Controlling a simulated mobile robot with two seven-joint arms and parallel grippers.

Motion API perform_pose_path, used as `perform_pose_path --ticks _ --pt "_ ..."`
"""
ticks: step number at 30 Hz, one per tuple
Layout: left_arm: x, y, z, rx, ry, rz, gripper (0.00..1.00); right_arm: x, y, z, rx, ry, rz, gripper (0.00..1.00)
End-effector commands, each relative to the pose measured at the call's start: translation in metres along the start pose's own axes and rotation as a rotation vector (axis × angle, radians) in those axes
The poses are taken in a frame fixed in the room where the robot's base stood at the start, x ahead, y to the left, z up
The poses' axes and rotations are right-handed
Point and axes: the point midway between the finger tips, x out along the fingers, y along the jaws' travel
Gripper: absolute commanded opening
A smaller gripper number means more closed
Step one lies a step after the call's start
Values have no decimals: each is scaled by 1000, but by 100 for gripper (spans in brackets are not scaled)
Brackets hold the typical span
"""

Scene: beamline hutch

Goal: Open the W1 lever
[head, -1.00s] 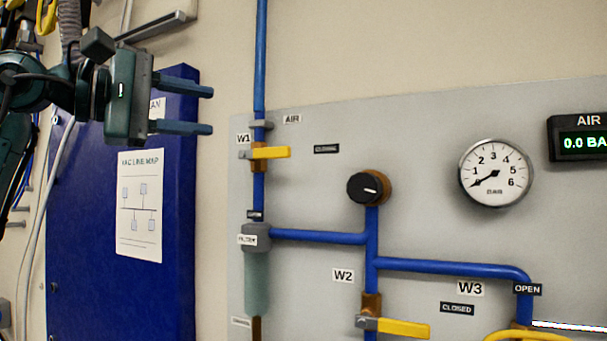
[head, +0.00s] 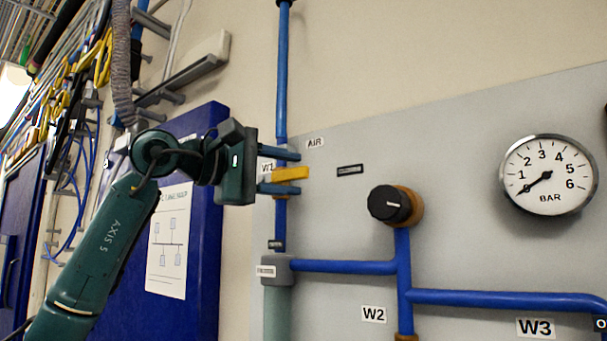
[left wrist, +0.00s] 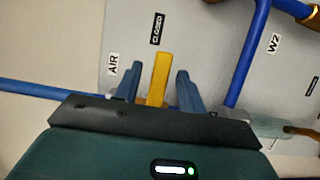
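The W1 lever (head: 291,174) is a yellow handle on the vertical blue pipe (head: 282,90), pointing right across the pipe. In the left wrist view the lever (left wrist: 158,78) stands between the blue fingers, with a gap on each side. My left gripper (head: 302,172) is open around the lever, one finger above it and one below. The W1 label (head: 266,167) is partly hidden by the gripper. A CLOSED plate (left wrist: 157,28) lies beyond the lever tip. My right gripper is out of view.
A black knob (head: 391,204) and a round pressure gauge (head: 548,175) sit to the right on the grey panel (head: 460,130). A blue cabinet (head: 205,240) with a line map (head: 169,240) stands left, behind my arm. A filter (head: 277,305) is below the lever.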

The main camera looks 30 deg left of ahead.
Motion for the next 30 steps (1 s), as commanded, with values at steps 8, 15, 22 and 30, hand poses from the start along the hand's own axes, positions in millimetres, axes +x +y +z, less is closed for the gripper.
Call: perform_pose_path --ticks 8,15,22,30 --pt "32 0 0 0 0 0 40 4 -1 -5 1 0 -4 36" --pt "36 0 0 0 1 0 40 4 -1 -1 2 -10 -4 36" --pt "35 0 0 0 1 0 29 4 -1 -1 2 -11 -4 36" --pt "35 0 0 0 1 0 7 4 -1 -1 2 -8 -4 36"
